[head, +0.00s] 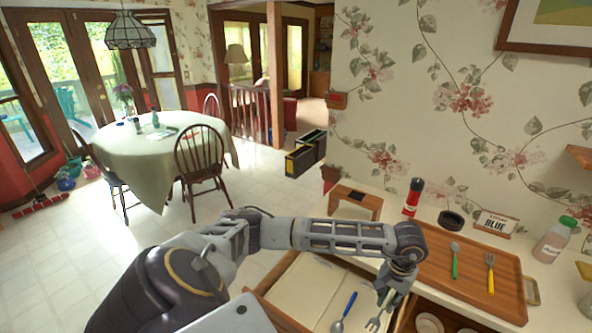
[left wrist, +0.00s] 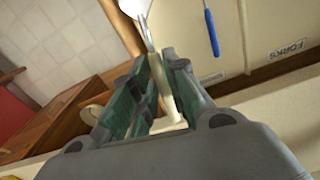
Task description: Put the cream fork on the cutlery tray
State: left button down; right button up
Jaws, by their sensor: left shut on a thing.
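The cream fork shows its grey tines (head: 373,323) low in the head view, pointing down. My left gripper (head: 392,287) is shut on its cream handle, over the right side of an open drawer (head: 262,305). In the left wrist view the green-padded fingers (left wrist: 155,95) close around the cream handle, and the fork's metal head (left wrist: 135,8) sticks out past them. The wooden cutlery tray (head: 480,308) lies on the counter to the right of the gripper, with a green-handled spoon (head: 455,262) and a yellow-handled fork (head: 490,272) on it. My right gripper is out of view.
A blue-handled spoon (head: 343,312) lies in the drawer; a "FORKS" label (left wrist: 287,49) shows there. The tray's left part is bare.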

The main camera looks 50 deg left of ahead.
aim_at(297, 282)
jog(key=k+j+z, duration=0.15)
jog(key=j, duration=0.3)
jog(key=k+j+z, duration=0.1)
jog(key=k+j, duration=0.3)
jog(key=k+j+z, duration=0.15)
jog(key=k+j, duration=0.15)
jog(key=j, duration=0.2)
